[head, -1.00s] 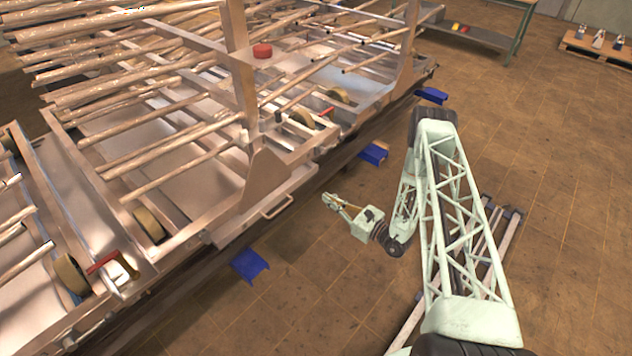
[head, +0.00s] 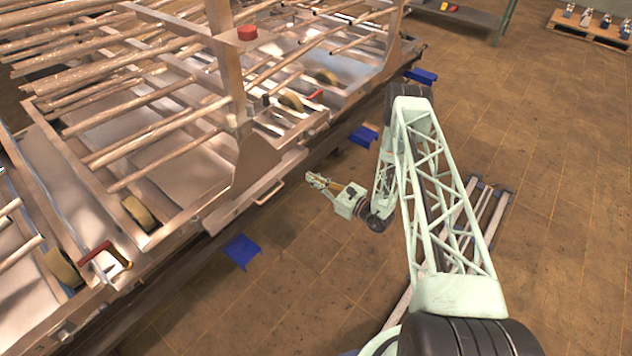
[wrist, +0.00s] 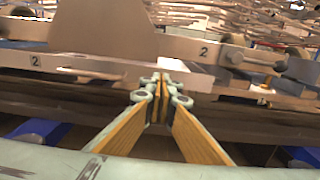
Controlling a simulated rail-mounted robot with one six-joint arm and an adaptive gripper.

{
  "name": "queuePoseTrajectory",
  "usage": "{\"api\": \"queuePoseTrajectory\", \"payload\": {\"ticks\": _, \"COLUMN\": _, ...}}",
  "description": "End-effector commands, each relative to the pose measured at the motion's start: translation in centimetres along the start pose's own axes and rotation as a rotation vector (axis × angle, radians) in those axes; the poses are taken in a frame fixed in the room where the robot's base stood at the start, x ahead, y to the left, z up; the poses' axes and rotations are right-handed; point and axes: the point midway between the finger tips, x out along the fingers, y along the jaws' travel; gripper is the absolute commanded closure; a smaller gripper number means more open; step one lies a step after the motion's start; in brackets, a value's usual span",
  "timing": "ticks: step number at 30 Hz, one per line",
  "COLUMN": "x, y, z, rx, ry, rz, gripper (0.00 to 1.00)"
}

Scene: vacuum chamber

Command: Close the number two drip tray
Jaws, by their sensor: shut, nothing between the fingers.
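A metal tray front with a bar handle (head: 270,193) sticks out from the near side of the rack in the head view; I take it for the number two drip tray. In the wrist view, a pale front plate (wrist: 75,64) marked "2" spans the left, and a second "2" shows on a metal bar (wrist: 185,50) above my fingers. I cannot tell which mark belongs to the tray. My gripper (head: 316,181) is just right of the handle, apart from it, over the floor gap. In the wrist view my gripper (wrist: 162,80) is shut and empty, pointing at the rack.
The metal rack (head: 262,160) carries rows of rods (head: 130,140) and a red button (head: 247,33). Blue brackets (head: 242,250) stick out low along its side, with another (head: 362,136) beyond my gripper.

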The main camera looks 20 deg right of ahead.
Motion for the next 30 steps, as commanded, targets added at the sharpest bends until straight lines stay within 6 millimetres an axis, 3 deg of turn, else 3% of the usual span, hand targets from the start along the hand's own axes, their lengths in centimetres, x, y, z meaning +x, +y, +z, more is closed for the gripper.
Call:
{"api": "queuePoseTrajectory", "payload": {"ticks": 21, "x": 8.4, "y": 0.1, "z": 0.0, "rx": -0.001, "ry": -0.001, "rz": 0.002, "gripper": 1.0}}
{"api": "queuePoseTrajectory", "payload": {"ticks": 30, "x": 9.9, "y": 0.0, "z": 0.0, "rx": 0.001, "ry": -0.001, "rz": 0.0, "gripper": 1.0}}
